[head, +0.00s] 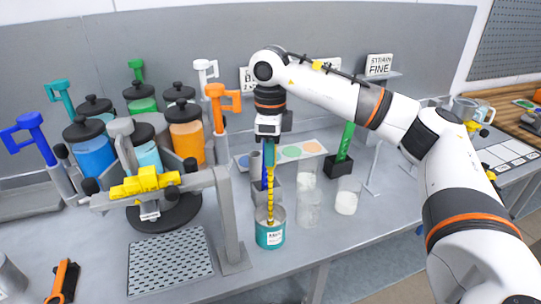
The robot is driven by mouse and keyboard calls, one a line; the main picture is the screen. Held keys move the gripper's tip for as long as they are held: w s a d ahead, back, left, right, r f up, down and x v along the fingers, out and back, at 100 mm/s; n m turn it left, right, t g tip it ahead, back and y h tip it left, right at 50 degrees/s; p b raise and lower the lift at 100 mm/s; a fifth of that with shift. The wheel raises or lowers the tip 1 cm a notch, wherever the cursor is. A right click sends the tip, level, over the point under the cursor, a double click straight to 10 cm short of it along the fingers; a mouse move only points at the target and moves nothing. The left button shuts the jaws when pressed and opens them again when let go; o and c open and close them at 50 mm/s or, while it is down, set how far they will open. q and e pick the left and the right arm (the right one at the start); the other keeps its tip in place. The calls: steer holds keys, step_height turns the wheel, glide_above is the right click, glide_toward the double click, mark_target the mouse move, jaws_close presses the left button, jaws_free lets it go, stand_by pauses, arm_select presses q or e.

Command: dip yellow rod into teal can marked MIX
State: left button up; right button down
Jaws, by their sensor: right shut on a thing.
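The yellow rod (270,195) hangs upright with a twisted lower part. My right gripper (269,142) is shut on its upper end, above the can. The teal can (270,238) stands open on the bench, with a white label too small to read surely. The rod's lower end is at the can's mouth and appears inside the rim; how deep it reaches is hidden by the can's front wall. My left gripper is not in view.
A carousel of coloured canisters (92,152) with upright handles stands left, behind a grey post (228,215) and perforated plate (170,262).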

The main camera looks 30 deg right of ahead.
step_height(320, 180, up, 9)
steer(key=p, duration=0.5)
steer(key=shift+r+p, duration=0.15)
steer(key=shift+p, duration=0.25)
steer(key=shift+s, duration=0.1)
